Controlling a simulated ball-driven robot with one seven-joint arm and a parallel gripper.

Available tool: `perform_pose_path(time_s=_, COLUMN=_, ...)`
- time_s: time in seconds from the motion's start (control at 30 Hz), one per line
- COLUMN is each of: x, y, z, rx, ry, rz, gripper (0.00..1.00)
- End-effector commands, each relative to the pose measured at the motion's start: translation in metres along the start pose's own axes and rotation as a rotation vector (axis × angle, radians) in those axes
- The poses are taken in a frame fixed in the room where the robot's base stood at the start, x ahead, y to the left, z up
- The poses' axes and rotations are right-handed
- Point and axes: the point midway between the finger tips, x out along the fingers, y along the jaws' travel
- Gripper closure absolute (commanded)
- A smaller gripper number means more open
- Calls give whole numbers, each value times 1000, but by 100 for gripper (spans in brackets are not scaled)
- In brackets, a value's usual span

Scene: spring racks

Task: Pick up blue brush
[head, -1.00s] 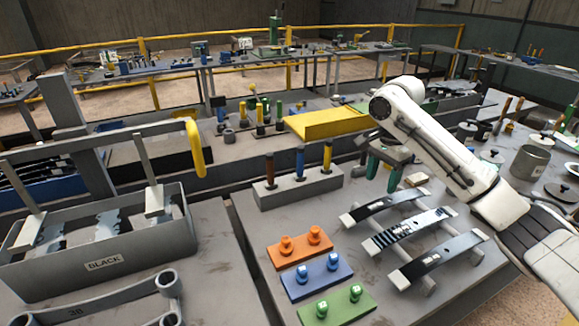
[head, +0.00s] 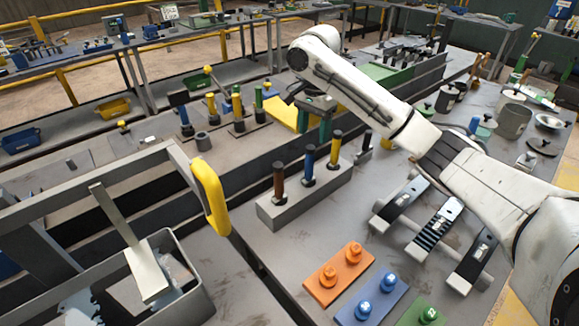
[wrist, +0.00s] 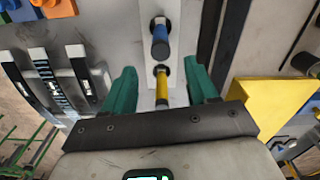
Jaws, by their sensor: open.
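The blue brush (head: 308,163) stands upright in the grey block (head: 300,203), between a brown-handled brush (head: 279,182) and a yellow-handled brush (head: 335,148). My gripper (head: 313,122) is just behind the block in the head view, partly hidden by my arm. In the wrist view, my gripper (wrist: 161,71) has its green fingers spread apart. The yellow-handled brush (wrist: 162,88) shows in the gap between them, and the blue brush (wrist: 160,42) shows just beyond the fingertips. Nothing is visibly held.
Orange (head: 339,274), blue (head: 373,297) and green plates with knobs lie in front.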

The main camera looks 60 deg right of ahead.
Motion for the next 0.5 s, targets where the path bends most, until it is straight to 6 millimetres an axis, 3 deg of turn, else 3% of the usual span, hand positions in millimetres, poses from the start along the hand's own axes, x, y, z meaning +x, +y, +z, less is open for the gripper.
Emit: perform_pose_path(time_s=0.5, x=55, y=1, z=0, rx=0, ry=-1, rz=1, gripper=42)
